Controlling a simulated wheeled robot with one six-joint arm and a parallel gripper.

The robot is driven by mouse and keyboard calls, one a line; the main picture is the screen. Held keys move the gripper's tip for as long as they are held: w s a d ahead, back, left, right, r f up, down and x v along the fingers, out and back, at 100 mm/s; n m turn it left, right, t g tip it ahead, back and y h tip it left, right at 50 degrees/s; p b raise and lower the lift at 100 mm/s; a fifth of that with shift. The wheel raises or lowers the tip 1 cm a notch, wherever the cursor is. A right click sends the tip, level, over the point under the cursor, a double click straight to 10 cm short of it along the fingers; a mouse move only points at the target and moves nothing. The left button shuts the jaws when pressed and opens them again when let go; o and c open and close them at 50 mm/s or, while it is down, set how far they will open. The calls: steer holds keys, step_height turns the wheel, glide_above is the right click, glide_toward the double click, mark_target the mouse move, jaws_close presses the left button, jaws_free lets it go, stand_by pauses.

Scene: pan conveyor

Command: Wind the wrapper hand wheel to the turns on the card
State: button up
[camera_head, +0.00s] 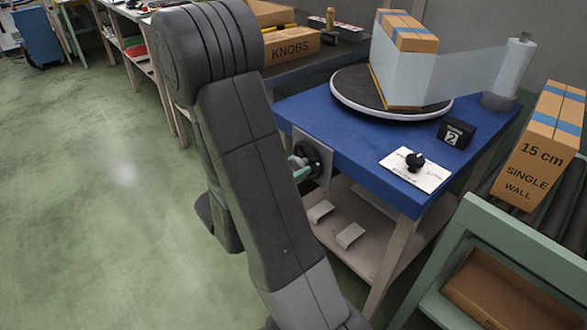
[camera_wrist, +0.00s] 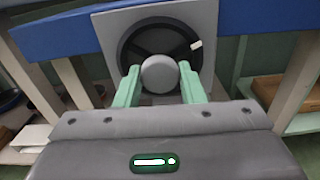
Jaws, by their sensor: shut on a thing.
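The hand wheel (camera_head: 316,158) is a black wheel on a grey plate at the front left of the blue wrapper table (camera_head: 345,137). In the wrist view the wheel (camera_wrist: 128,50) faces me, with a round grey hub and a white mark on its upper right rim. My gripper (camera_wrist: 160,72) has its green fingers shut on the grey hub, one at each side. In the head view my gripper (camera_head: 299,168) is partly hidden behind my arm. A black card (camera_head: 455,132) on the table shows a white "2"; its small upper line is unreadable.
A wrapped carton (camera_head: 402,75) stands on the round turntable (camera_head: 345,98), with film running to a roll post (camera_head: 508,70). A black knob (camera_head: 414,161) sits on a white plate. A "15 cm single wall" carton (camera_head: 545,145) is at right. Open green floor lies left.

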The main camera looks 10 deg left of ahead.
steer(key=m+b, duration=0.2)
steer(key=m, duration=0.1)
steer(key=shift+f+b, duration=0.2)
steer(key=shift+b, duration=0.1)
steer(key=shift+r+m+b, duration=0.15)
steer(key=shift+m+b, duration=0.2)
steer(key=shift+m, duration=0.45)
steer(key=o, duration=1)
steer(key=p+v, duration=0.3)
steer(key=v, duration=1.1)
steer(key=shift+w, duration=0.1)
steer(key=shift+w+d, duration=0.1)
